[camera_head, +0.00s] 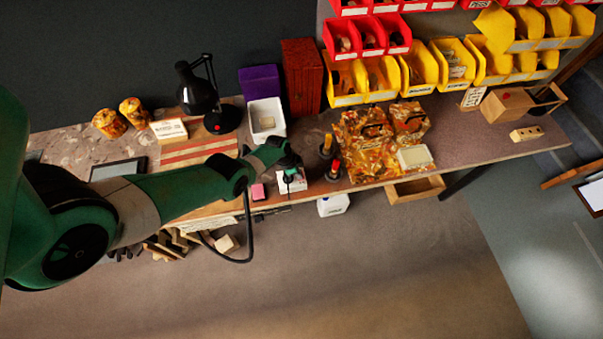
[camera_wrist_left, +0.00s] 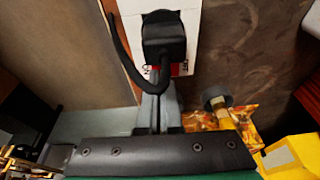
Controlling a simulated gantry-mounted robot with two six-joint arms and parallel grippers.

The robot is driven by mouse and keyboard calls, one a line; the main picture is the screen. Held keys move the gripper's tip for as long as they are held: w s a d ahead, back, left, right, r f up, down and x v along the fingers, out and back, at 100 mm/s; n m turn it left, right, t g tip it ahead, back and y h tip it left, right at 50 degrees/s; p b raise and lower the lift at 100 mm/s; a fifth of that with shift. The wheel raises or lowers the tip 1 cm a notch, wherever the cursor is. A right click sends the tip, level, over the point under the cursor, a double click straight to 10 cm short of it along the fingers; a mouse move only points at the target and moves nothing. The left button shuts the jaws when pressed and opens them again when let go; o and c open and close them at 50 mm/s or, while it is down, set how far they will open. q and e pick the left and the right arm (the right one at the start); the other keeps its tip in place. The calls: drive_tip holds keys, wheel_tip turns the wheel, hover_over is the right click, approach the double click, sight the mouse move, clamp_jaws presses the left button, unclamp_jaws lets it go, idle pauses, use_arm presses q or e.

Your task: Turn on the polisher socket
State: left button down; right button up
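A white socket block (camera_head: 291,183) sits at the front edge of the bench, partly hidden by my left gripper (camera_head: 288,168). In the left wrist view the white socket face (camera_wrist_left: 192,18) carries a black plug (camera_wrist_left: 164,40) with a black cable (camera_wrist_left: 124,55) looping to its left. A small strip of red, with bits of dark lettering, shows at the plug's lower edge; the plug and gripper hide the rest. The grey fingers of my left gripper (camera_wrist_left: 160,100) look closed together, just below the plug. Whether they touch the socket I cannot tell. My right gripper is not in view.
A pink block (camera_head: 258,191) lies left of the socket, and bottles (camera_head: 333,168) stand to its right. A white box (camera_head: 267,120) and a black lamp (camera_head: 200,90) are behind. Open floor lies in front.

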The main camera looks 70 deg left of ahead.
use_arm(q)
drive_tip(key=shift+d+f, duration=0.1)
drive_tip(key=shift+d, duration=0.15)
drive_tip(key=shift+a+b, duration=0.1)
drive_tip(key=shift+b, duration=0.2)
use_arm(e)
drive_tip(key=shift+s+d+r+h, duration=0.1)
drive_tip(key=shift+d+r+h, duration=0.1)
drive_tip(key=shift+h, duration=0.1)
use_arm(q)
drive_tip(key=shift+a, duration=0.15)
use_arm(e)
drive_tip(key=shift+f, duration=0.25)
use_arm(q)
drive_tip(key=shift+w+a+r+b, duration=0.1)
drive_tip(key=shift+a+r+b, duration=0.1)
drive_tip(key=shift+a+b, duration=0.4)
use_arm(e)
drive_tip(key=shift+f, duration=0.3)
